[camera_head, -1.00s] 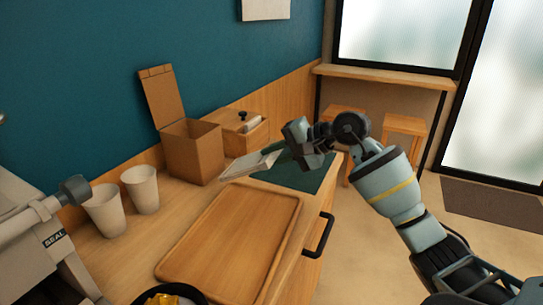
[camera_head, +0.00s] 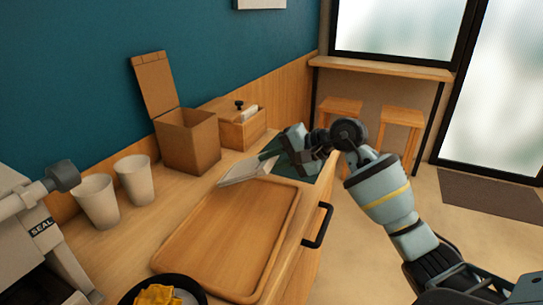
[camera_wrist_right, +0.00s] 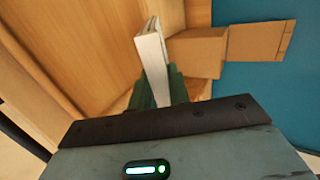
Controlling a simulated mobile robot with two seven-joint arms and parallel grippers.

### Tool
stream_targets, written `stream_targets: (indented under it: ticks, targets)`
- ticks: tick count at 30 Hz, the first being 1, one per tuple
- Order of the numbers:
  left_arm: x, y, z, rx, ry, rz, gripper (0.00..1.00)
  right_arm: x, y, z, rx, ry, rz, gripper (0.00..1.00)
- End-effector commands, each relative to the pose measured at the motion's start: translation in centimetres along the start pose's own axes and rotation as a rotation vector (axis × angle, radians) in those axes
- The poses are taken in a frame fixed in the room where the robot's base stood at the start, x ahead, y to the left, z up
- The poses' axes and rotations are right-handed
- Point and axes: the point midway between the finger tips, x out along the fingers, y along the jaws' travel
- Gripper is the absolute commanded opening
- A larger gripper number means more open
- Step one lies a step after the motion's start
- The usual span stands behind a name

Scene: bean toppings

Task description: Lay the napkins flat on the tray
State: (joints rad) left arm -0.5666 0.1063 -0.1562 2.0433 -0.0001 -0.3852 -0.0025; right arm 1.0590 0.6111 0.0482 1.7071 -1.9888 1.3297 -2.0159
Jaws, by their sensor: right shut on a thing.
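The wooden tray (camera_head: 290,228) lies on the counter, empty and flat. My right gripper (camera_head: 270,157) is shut on the white napkins (camera_head: 243,171), which form a thin stack. The stack sits just beyond the tray's far edge, low over the counter; I cannot tell whether it touches anything. In the right wrist view the napkins (camera_wrist_right: 152,62) stand out edge-on between the green fingers of my right gripper (camera_wrist_right: 157,88). My left gripper is not in view.
An open cardboard box (camera_head: 187,140) and a wooden box (camera_head: 243,128) stand behind the napkins. Two white cups (camera_head: 135,180) and a grey sealing machine (camera_head: 30,235) are at left. A dark bowl with yellow food (camera_head: 160,297) is in front. A green mat (camera_head: 312,166) lies near my right gripper.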

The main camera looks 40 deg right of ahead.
Motion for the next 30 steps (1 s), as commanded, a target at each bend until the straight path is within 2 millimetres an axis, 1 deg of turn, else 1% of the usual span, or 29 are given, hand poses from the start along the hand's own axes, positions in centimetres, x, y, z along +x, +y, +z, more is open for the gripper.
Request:
stream_targets:
  ticks: [1, 3, 12, 16, 25, 26, 30]
  targets:
    - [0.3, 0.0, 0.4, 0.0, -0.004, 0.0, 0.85, 0.3, 0.6, 0.0, 0.0, 0.0, 0.002, 0.0]
    - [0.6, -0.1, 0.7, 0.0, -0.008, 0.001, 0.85, 0.6, 1.1, -0.1, 0.0, 0.002, 0.003, 0.0]
    - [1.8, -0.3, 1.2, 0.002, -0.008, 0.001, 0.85, 1.5, 2.6, -0.1, -0.001, 0.001, 0.003, 0.0]
    - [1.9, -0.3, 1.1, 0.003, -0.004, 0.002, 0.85, 1.7, 2.9, 0.0, 0.0, 0.0, 0.001, 0.0]
    - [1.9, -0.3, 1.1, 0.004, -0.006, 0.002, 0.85, 1.7, 2.9, 0.0, 0.0, 0.001, -0.001, 0.0]
    - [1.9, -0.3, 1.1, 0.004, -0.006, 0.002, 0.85, 1.7, 2.9, 0.0, 0.0, 0.001, -0.001, 0.19]
    - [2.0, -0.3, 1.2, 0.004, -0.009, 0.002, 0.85, 1.7, 2.9, 0.0, 0.0, 0.001, -0.001, 0.37]
